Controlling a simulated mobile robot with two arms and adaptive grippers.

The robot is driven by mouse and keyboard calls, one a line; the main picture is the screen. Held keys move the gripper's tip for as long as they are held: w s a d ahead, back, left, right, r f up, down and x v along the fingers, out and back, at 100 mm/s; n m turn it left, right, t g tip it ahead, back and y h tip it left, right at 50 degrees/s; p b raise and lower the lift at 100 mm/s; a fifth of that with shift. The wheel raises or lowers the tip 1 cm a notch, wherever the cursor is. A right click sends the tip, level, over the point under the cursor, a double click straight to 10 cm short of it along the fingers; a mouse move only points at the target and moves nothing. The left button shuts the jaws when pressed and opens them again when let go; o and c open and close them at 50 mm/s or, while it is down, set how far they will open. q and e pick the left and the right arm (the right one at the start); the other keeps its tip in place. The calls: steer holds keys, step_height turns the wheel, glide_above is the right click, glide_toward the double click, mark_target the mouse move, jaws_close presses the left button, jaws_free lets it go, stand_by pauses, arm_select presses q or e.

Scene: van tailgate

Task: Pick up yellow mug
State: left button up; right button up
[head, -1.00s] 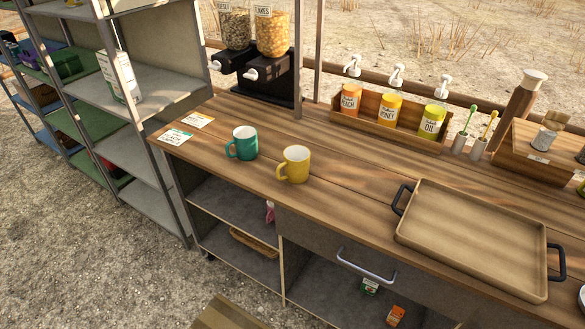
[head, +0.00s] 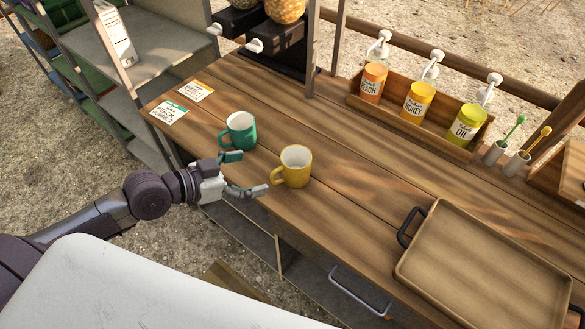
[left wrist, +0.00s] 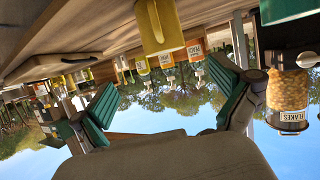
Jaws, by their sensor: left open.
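The yellow mug (head: 297,168) stands upright on the wooden counter near its front edge, its handle toward the left. My left gripper (head: 246,173) is open and empty, just left of the mug's handle and apart from it. The teal mug (head: 240,131) stands behind the gripper, close to its upper finger. In the left wrist view, which is upside down, the yellow mug (left wrist: 160,27) shows at the top, between and beyond the two open fingers (left wrist: 165,105). The teal mug (left wrist: 285,8) shows at the top right. My right gripper is not seen.
A tray (head: 482,262) with black handles lies on the counter at the right. A wooden rack (head: 410,122) of peach, honey and oil bottles stands at the back. Dispensers (head: 270,40) stand at the back left, and two cards (head: 169,113) lie at the left end.

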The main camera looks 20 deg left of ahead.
mark_target(283, 166)
arm_select(q)
steer(key=p+x, duration=0.1)
steer(key=x, duration=0.5)
steer(key=shift+w+d+f, duration=0.1)
steer(key=shift+w, duration=0.3)
steer(key=shift+w+d+f, duration=0.3)
steer(key=shift+w+d, duration=0.05)
steer(key=shift+d, duration=0.05)
steer(key=w+d+f, duration=0.1)
steer(key=w+f+p, duration=0.1)
steer(key=w, duration=0.1)
steer(key=shift+d+f, duration=0.2)
steer(key=shift+d, duration=0.2)
steer(key=shift+w+d+f, duration=0.3)
steer(key=shift+w+d, duration=0.05)
steer(key=shift+w, duration=0.05)
steer(key=c, duration=1)
steer(key=shift+c, duration=0.9)
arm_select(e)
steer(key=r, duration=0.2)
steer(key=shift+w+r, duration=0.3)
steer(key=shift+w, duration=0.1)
arm_select(q)
steer(key=shift+r, duration=0.15)
